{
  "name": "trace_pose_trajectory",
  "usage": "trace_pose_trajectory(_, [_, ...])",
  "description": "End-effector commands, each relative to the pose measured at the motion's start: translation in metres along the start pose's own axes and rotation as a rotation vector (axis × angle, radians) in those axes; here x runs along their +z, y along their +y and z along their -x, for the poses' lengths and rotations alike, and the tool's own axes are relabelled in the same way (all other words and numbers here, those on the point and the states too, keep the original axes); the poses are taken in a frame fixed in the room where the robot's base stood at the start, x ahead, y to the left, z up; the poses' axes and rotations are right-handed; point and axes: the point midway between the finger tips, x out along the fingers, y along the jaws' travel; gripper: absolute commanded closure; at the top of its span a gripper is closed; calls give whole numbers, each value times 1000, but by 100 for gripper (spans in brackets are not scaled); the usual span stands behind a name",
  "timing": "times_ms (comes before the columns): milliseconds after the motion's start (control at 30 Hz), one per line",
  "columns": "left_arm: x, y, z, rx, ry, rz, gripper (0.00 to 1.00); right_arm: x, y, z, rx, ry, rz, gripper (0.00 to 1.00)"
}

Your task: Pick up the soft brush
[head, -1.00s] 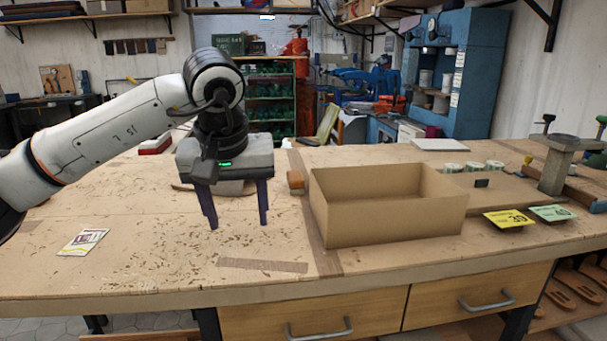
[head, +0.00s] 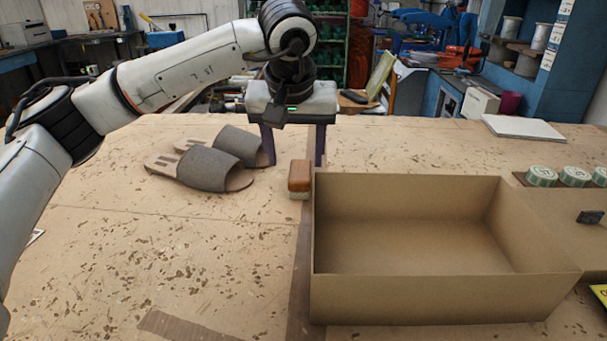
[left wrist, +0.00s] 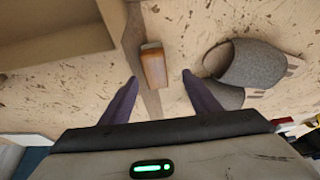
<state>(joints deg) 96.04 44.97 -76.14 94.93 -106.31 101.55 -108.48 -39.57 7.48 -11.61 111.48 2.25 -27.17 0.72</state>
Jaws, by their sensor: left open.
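The soft brush (head: 300,179) has a brown wooden top and pale bristles below. It lies on the workbench against the left side of the cardboard box. My left gripper (head: 294,163) is open and empty, with its fingers pointing down just behind the brush in the head view. In the left wrist view the brush (left wrist: 153,67) shows beyond and between the two spread fingertips (left wrist: 159,75), and no contact shows. My right gripper is in neither view.
An open, empty cardboard box (head: 440,297) stands to the right of the brush. A pair of grey sandals (head: 208,168) lies to its left. Several round tins (head: 541,175) stand at the right. The bench (head: 110,245) is clear at the front left.

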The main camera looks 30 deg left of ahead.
Motion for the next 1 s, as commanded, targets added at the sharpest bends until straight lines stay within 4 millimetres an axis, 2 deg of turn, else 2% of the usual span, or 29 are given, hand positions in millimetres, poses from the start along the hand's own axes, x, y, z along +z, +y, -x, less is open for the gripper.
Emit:
trace_pose_trajectory(233, [-1, 3, -21, -1, -2, 1, 44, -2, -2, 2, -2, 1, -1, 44])
trace_pose_trajectory(500, [-2, 7, -58, 0, -2, 0, 44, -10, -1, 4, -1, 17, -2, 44])
trace_pose_trajectory(767, [-2, 7, -62, 1, 0, 0, 44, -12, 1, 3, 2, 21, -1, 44])
trace_pose_trajectory(800, [-2, 7, -62, 1, 0, 0, 45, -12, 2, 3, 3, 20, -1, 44])
trace_pose_trajectory(867, [-2, 7, -62, 1, 0, 0, 56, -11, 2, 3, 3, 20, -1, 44])
trace_pose_trajectory(1000, [-2, 7, -62, 1, 0, 0, 79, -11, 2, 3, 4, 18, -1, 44])
